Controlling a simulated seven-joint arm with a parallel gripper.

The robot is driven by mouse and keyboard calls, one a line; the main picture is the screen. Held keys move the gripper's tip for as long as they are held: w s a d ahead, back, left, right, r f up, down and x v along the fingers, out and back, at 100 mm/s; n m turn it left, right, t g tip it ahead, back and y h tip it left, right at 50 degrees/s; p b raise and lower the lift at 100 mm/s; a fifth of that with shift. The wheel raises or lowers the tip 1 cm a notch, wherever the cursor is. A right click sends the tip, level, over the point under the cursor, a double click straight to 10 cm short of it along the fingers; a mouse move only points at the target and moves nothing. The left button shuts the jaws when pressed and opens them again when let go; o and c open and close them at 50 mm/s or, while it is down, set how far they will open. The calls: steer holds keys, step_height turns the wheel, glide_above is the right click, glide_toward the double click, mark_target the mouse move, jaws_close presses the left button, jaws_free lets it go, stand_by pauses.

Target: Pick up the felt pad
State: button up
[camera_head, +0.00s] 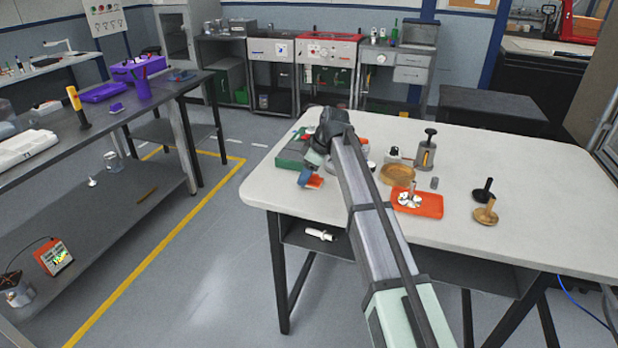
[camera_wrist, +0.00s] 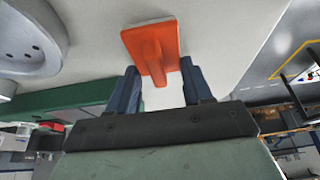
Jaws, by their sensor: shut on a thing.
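An orange piece, which I take to be the felt pad (camera_wrist: 151,40), shows in the wrist view as a flat plate with a narrow stem. It also shows in the head view (camera_head: 315,183), over the left part of the light table (camera_head: 270,184). My gripper (camera_wrist: 162,88) has its two dark blue fingers on either side of the stem and is shut on it. A pale patch shows between the fingers beside the stem. In the head view, my gripper (camera_head: 309,175) points down near the table's left side. Whether the pad touches the table is unclear.
A green box (camera_head: 291,154) stands close behind my gripper. To the right are a round tan dish (camera_head: 397,174), an orange tray (camera_head: 430,204) with small parts, a grey dispenser (camera_head: 427,152), and two knobbed pieces. The table's front right is clear.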

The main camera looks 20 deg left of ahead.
step_height(320, 180, up, 10)
steer(key=shift+f, duration=0.1)
stand_by(0.4)
steer(key=o, duration=0.5)
steer(key=c, duration=0.3)
steer(key=w+d+f, duration=0.1)
steer(key=w+d, duration=0.1)
steer(key=d, duration=0.5)
steer(key=w+d+f, duration=0.1)
steer(key=w+d, duration=0.2)
steer(key=d, duration=0.4)
